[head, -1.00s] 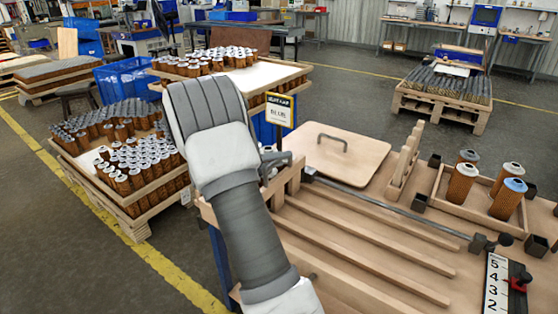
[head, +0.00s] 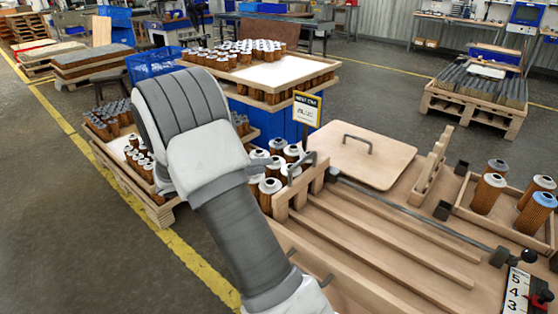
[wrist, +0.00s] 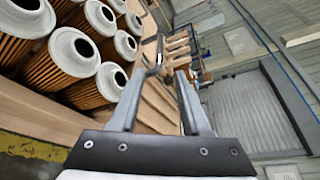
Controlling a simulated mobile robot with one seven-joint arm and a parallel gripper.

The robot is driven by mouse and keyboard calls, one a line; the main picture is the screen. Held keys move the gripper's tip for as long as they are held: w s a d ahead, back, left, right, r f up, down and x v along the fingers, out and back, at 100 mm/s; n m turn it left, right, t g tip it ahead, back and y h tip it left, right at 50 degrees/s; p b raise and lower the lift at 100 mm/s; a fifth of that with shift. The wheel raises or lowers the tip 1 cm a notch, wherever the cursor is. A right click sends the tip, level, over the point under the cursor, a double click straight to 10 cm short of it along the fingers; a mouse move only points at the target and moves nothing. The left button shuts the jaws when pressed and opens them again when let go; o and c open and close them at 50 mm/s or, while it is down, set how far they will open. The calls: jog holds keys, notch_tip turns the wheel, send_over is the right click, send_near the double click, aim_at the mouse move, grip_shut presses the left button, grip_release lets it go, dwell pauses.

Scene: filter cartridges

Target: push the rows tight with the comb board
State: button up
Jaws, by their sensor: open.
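A wooden piece with upright posts and a dark bar handle (head: 300,190), apparently the comb board, stands at the near-left end of the slatted bench. Behind it in the head view is a cluster of brown filter cartridges (head: 276,168) with white caps. The wrist view shows cartridges (wrist: 75,50) in rows on the left and a grey bent handle (wrist: 156,58) beyond the fingertips. My gripper (wrist: 160,82) is open, its fingers apart and empty, pointing toward the handle. I cannot tell whether the fingers straddle it.
A flat wooden panel with a handle (head: 368,165) lies on the bench. A stepped wooden rack (head: 430,165) stands right of it. A tray (head: 478,216) holds several cartridges at right. A pallet of cartridges (head: 125,185) stands left of my arm. Bench slats (head: 395,255) are bare.

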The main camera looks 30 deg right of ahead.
jog(key=shift+v, duration=1.35)
jog(key=s+a+r+m+y+p, duration=0.4)
jog(key=s+r+m+y+p, duration=0.3)
jog(key=s+r+m, duration=0.65)
jog(key=s+a+r+m+t+y+p, duration=0.4)
jog(key=s+a+r+m+t+y, duration=0.2)
jog(key=s+a+m, duration=0.5)
jog(key=shift+s+r+m+y, duration=0.6)
jog(key=shift+m+y, duration=0.7)
jog(key=shift+m, duration=1.05)
jog(key=shift+s+f, duration=0.15)
